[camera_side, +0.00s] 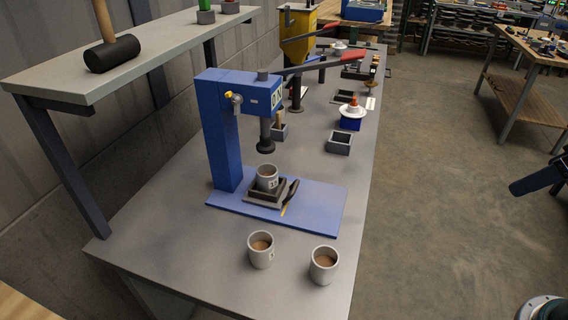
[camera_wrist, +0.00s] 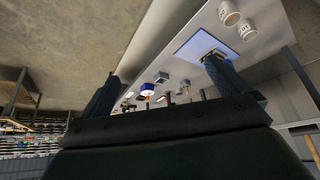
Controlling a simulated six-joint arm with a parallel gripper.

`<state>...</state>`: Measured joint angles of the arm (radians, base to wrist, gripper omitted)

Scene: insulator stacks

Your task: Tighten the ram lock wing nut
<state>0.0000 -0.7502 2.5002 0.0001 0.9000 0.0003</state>
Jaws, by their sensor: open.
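The blue press (camera_side: 222,130) stands on the bench in the side view. The ram lock wing nut (camera_side: 233,98), with a yellow part, sits on the near face of its head. The ram (camera_side: 265,138) hangs above a cup (camera_side: 267,177) in a dark holder (camera_side: 265,193) on the blue base plate (camera_side: 320,206). My gripper (camera_wrist: 162,70) is open and empty in the wrist view, with its two dark blue fingers wide apart. It is well away from the press. In the wrist view, the base plate (camera_wrist: 192,47) shows beyond the right finger; I cannot make out the wing nut there.
Two filled cups (camera_side: 261,249) (camera_side: 324,264) stand at the bench's near end. A grey box (camera_side: 340,142) and other items stand farther back. A shelf with a mallet (camera_side: 110,52) is at left.

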